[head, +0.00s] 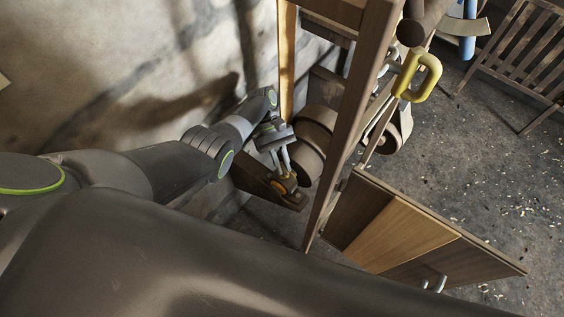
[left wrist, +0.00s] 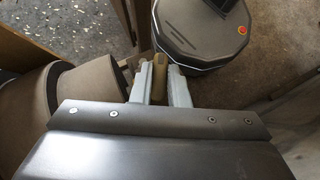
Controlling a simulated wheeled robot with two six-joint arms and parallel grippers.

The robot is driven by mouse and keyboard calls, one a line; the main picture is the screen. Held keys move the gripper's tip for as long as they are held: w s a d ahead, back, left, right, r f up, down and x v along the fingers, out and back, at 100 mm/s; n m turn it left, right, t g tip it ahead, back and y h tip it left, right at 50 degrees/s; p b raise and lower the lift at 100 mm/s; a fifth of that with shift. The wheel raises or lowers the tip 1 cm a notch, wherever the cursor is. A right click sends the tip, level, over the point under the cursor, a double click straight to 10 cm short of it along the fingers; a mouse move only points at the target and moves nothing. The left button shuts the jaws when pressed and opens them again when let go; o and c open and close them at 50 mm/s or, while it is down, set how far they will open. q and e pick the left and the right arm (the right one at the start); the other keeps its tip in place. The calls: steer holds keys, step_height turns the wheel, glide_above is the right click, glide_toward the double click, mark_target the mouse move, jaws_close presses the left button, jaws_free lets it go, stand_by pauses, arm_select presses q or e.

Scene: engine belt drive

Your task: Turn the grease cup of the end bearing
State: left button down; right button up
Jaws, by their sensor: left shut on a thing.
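The grease cup (head: 287,185) is a small brass-brown piece at the end bearing, on a dark wooden beam (head: 254,180) beside the wall. My left gripper (head: 284,174) reaches down to it from above, with its two pale fingers shut on the cup. In the left wrist view the cup (left wrist: 159,72) shows as a narrow brown piece between the fingertips (left wrist: 158,80). The bearing itself is mostly hidden by the gripper and beam. My right gripper is not in view.
Brown stepped pulleys (head: 314,143) stand close to the right of my left gripper; they also show in the left wrist view (left wrist: 67,95). A tall wooden post (head: 352,115) rises just beyond. A yellow handle (head: 428,79) and a wooden panel (head: 405,235) lie farther right.

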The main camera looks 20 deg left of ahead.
arm_select(q)
steer(key=c, duration=1.4)
jaws_free()
